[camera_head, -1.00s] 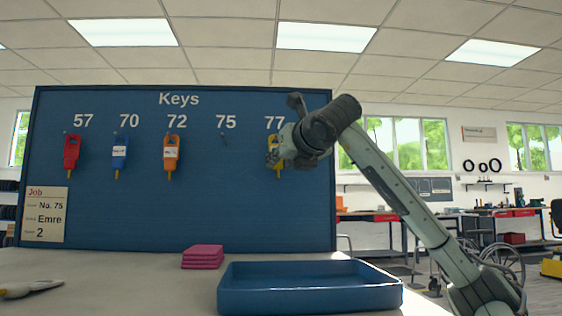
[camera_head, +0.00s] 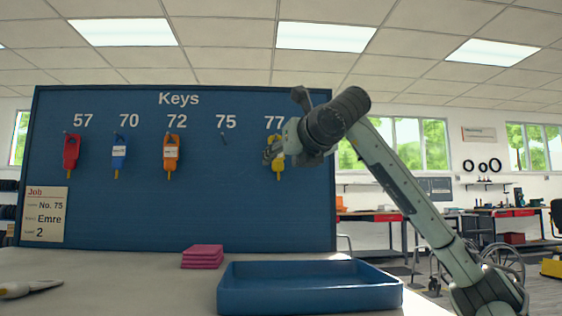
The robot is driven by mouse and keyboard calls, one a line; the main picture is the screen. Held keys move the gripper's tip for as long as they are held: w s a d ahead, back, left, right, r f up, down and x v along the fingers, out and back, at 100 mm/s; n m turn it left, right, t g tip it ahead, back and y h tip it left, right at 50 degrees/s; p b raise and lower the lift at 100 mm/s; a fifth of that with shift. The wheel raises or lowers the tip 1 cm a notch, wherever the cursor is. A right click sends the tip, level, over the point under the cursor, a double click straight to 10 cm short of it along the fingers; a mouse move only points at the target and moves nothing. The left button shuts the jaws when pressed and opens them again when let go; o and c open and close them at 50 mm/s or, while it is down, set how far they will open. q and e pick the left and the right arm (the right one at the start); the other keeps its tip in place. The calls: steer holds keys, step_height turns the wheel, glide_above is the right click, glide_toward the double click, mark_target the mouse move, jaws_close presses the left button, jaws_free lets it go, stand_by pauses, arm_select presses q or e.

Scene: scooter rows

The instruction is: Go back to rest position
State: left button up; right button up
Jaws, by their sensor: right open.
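My right gripper (camera_head: 272,150) is up in front of the right side of the blue key board (camera_head: 210,215), at the height of the hanging keys. It is open, and I see nothing held in it. It partly covers the yellow key (camera_head: 278,165) under number 77. A red key (camera_head: 71,152) hangs under 57, a blue key (camera_head: 119,155) under 70 and an orange key (camera_head: 171,156) under 72. The hook (camera_head: 223,135) under 75 is bare.
A blue tray (camera_head: 310,299) stands on the pale table (camera_head: 130,285). Pink folded cloths (camera_head: 202,256) lie behind it. A job card (camera_head: 43,214) reads No. 75, Emre, 2. A pale grey object (camera_head: 28,288) lies at the left edge. A wheelchair (camera_head: 500,260) stands behind, right.

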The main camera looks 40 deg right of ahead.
steer(key=v, duration=0.9)
steer(key=shift+s+a, duration=0.2)
steer(key=shift+s, duration=0.15)
